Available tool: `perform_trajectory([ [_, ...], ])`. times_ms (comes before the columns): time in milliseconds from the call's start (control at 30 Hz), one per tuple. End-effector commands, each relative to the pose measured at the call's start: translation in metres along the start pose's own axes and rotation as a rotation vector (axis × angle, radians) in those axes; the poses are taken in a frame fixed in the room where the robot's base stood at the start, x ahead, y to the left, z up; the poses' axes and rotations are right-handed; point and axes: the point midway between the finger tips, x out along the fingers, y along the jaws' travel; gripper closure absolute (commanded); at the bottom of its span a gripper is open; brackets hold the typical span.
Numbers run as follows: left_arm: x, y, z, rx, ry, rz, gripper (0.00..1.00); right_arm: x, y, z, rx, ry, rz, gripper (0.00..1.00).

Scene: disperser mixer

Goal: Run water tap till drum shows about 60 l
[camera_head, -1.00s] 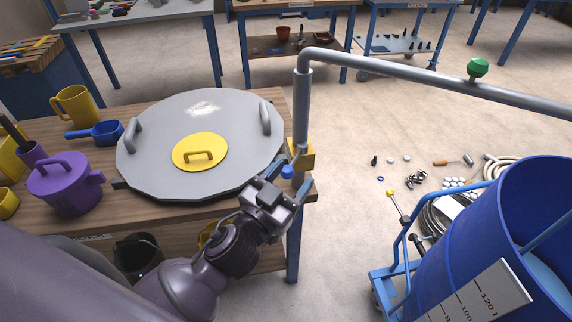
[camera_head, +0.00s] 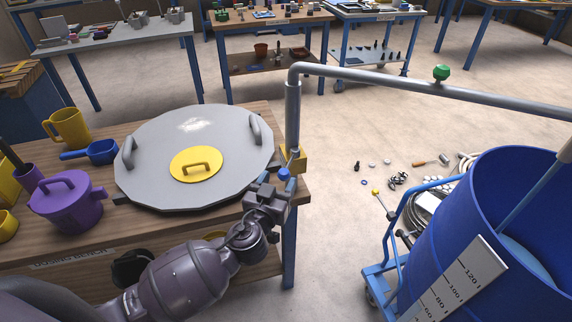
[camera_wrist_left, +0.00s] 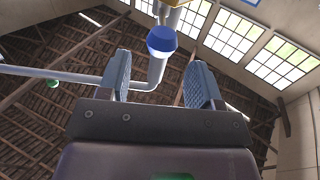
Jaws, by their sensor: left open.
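The tap is a grey upright pipe (camera_head: 293,115) at the bench edge, with a yellow block (camera_head: 296,158) and a blue knob (camera_head: 284,174) low on it. Its long arm (camera_head: 390,83) runs right, towards the drum. My left gripper (camera_head: 277,188) is open just below the knob. In the left wrist view the knob (camera_wrist_left: 161,40) lies beyond the fingertips, between their lines, apart from both. The blue drum (camera_head: 425,245) stands at the right with pale blue liquid (camera_head: 525,262) inside. My right gripper is not visible.
A green valve knob (camera_head: 441,72) sits on the pipe arm. A large grey lid (camera_head: 235,165), a purple jug (camera_head: 66,203) and yellow and blue cups cover the bench. Small parts and hoses lie on the floor beside the drum's blue trolley (camera_head: 372,275).

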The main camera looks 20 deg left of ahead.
Motion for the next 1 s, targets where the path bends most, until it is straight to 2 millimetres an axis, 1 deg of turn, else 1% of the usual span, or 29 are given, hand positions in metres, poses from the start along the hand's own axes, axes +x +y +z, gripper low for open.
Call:
perform_trajectory([
  [33, 0.009, 0.000, -0.002, 0.003, 0.002, 0.000, 0.41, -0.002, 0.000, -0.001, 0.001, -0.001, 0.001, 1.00],
  [200, 0.034, -0.001, -0.002, 0.002, 0.001, 0.000, 0.41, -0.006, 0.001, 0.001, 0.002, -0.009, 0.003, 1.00],
  [400, 0.054, 0.000, -0.001, 0.001, 0.000, 0.000, 0.41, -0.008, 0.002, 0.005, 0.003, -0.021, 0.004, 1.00],
  [567, 0.061, 0.000, 0.000, 0.000, 0.000, 0.000, 0.41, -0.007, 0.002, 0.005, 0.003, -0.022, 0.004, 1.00],
  [833, 0.062, 0.000, 0.000, 0.000, -0.001, 0.000, 0.41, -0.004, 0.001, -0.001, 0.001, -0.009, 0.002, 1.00],
  [867, 0.062, 0.000, 0.000, 0.000, -0.001, 0.000, 0.43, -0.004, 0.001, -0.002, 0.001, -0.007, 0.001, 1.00],
  [1000, 0.062, 0.000, 0.000, 0.000, -0.001, 0.000, 0.64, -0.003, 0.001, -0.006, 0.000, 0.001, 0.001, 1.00],
])
